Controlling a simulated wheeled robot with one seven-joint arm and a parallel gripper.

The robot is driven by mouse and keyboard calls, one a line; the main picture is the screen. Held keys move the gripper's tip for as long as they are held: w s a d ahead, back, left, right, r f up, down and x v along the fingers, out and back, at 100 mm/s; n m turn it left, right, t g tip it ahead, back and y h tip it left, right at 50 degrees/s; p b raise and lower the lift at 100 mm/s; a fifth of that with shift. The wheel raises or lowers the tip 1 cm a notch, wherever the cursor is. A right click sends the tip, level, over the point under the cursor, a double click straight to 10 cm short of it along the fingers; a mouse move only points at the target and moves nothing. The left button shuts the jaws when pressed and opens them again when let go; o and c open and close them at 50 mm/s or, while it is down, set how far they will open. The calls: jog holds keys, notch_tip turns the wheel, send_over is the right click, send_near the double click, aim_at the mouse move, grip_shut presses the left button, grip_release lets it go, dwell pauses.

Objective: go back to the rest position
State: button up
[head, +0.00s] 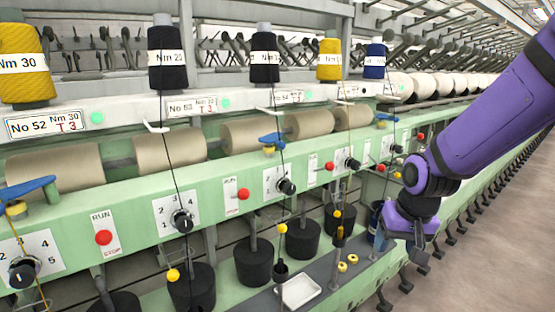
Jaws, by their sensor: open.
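My purple arm comes in from the upper right. My gripper (402,247) hangs at its end, pointing down, in front of the machine's right part and above the lower grey ledge (330,280). Its jaws are open, and I see nothing held between them. A dark blue spool (375,222) stands just left of the gripper and is partly hidden by it. I cannot tell whether they touch.
The green spinning frame (130,240) fills the left and middle, with knobs, red buttons (104,237) and yarn cones (164,60) along it. A white tray (299,290) and small yellow rings (347,263) lie on the ledge. Open floor (480,235) is at right.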

jog(key=s+d+r+t, duration=0.1)
jog(key=s+d+r, duration=0.1)
jog(key=s+r, duration=0.6)
jog(key=s+d+r+n+t, duration=0.1)
jog(key=s+d+r, duration=0.2)
jog(key=s+r, duration=0.6)
jog(key=shift+s+d+t+h, duration=0.25)
jog(key=shift+s+t+h, duration=0.15)
jog(key=shift+s, duration=0.15)
